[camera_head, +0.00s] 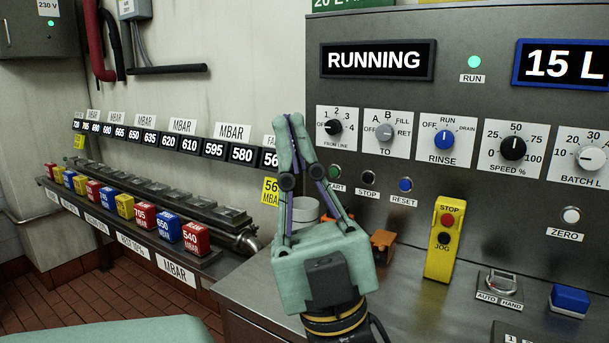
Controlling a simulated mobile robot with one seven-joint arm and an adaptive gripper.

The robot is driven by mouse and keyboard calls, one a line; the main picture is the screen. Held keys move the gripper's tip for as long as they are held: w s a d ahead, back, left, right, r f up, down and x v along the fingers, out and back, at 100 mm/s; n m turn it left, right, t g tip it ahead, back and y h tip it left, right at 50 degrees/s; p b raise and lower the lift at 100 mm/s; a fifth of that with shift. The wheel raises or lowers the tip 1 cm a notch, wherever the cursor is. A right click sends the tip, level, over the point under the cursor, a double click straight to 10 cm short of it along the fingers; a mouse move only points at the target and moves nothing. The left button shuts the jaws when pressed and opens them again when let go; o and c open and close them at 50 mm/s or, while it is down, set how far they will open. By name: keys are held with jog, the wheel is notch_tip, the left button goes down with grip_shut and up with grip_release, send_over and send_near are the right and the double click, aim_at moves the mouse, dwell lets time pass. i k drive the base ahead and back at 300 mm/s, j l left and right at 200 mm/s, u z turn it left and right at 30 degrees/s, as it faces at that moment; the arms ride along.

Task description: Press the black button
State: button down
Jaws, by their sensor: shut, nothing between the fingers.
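A small black button (368,177) labelled STOP sits on the grey control panel, between a green button (334,171) and a blue RESET button (405,184). Another black button (443,239), labelled JOG, is on the yellow box below a red STOP button (446,219). My gripper (292,119) points up in the middle of the view, shut and empty. The distance from the fingertips to the panel is hard to tell. Both black buttons are in clear view.
Selector knobs (444,140) stick out above the panel's buttons. A white ZERO button (571,215) is at the right. An orange block (382,244) stands behind my gripper. At the left is a rack with several coloured blocks (168,227) and pipes.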

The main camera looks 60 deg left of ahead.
aim_at(367, 178)
jog(key=u, duration=1.35)
